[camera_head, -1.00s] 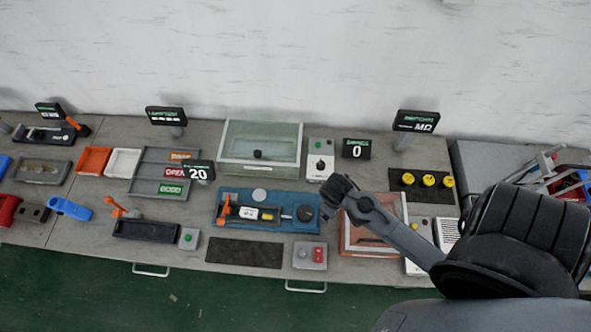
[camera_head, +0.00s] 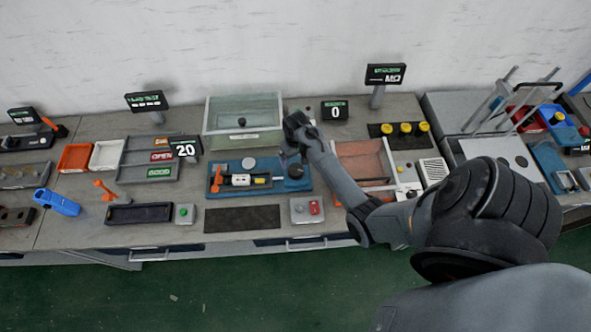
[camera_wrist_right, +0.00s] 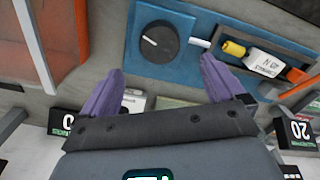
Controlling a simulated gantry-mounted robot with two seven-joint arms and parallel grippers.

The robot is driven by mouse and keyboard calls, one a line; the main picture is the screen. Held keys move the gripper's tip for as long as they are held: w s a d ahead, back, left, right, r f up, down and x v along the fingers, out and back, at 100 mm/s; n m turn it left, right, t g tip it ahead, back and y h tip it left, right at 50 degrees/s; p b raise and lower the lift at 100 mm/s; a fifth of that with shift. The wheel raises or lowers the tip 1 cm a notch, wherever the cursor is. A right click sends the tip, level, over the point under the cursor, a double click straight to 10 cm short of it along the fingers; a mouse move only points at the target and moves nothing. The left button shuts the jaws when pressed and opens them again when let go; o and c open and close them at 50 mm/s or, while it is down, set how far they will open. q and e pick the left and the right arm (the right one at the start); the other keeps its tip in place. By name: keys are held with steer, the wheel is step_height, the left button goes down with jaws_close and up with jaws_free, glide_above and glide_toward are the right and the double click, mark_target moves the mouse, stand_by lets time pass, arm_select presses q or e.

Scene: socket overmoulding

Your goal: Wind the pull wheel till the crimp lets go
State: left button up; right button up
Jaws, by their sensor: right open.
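The blue pull fixture (camera_head: 245,191) sits mid-bench. The pull wheel (camera_head: 295,171), a round black knob with a white mark, is at its right end and also shows in the right wrist view (camera_wrist_right: 159,41). A white labelled block (camera_wrist_right: 268,62) with a yellow crimped end (camera_wrist_right: 234,49) lies along the fixture, beside an orange lever (camera_head: 216,179). My right gripper (camera_head: 288,153) hangs just behind the wheel. In the right wrist view its purple fingers (camera_wrist_right: 158,72) are spread, empty, with the wheel ahead between their tips, apparently untouched. My left gripper is out of view.
A small display (camera_head: 335,111) reads 0 behind the fixture. A clear-lidded box (camera_head: 243,143) stands behind it, and an orange-rimmed tray (camera_head: 362,160) lies to the right. A button box (camera_head: 307,210) and a dark mat (camera_head: 242,219) lie in front.

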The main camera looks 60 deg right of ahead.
mark_target(296, 170)
step_height(296, 170, down, 9)
steer(key=shift+r+b, duration=0.1)
steer(key=shift+b, duration=0.3)
steer(key=c, duration=1)
steer(key=shift+c, duration=0.2)
